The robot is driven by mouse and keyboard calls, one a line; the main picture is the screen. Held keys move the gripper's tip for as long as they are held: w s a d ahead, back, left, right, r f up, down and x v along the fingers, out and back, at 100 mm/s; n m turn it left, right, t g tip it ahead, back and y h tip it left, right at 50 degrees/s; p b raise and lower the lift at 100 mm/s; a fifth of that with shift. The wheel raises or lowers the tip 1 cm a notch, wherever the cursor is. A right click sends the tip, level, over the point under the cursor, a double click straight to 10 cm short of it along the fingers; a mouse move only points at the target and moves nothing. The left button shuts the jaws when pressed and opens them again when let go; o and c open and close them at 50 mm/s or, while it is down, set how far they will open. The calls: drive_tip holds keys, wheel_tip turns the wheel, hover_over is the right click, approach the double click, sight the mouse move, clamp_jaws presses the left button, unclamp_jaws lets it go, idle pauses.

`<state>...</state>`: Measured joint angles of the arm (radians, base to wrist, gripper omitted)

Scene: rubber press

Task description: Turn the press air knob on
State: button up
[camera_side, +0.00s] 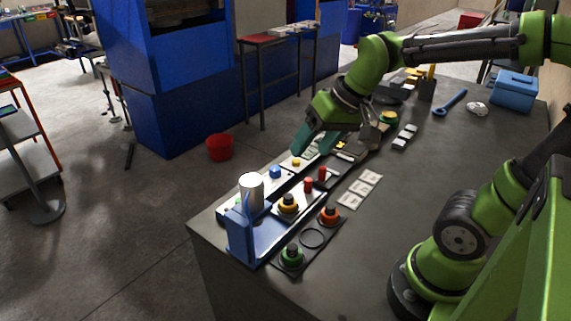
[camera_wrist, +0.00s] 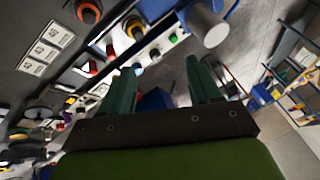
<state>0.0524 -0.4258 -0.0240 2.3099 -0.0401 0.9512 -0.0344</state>
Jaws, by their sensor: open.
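The fingers partly hide the panels beyond.
A white cylinder (camera_side: 251,192) rises above a blue bracket (camera_side: 240,237) at the bench's near corner. Yellow (camera_side: 288,204), orange (camera_side: 330,216) and green (camera_side: 292,256) buttons stand nearby. White labelled tiles (camera_side: 360,190) lie to the right. The bench (camera_side: 420,170) is clear right of them.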

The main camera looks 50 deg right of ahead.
drive_tip(key=w+d+f+n+g, duration=0.1)
drive_tip(key=w+d+g, duration=0.1)
drive_tip(key=w+d, duration=0.5)
drive_tip(key=n+g, duration=0.3)
hover_over(275, 168)
drive_tip(key=s, duration=0.1)
wheel_tip(275, 168, down, 4)
drive_tip(key=w+d+r+n, duration=0.1)
drive_tip(key=r+n, duration=0.1)
drive_tip(key=n, duration=0.1)
drive_tip(key=shift+h, duration=0.4)
drive_tip(key=f, duration=1.1)
drive_tip(key=a+f, duration=0.1)
drive_tip(key=f, duration=0.4)
drive_tip(key=shift+s+f, duration=0.1)
drive_tip(key=shift+f, duration=0.2)
drive_tip(key=c, duration=1)
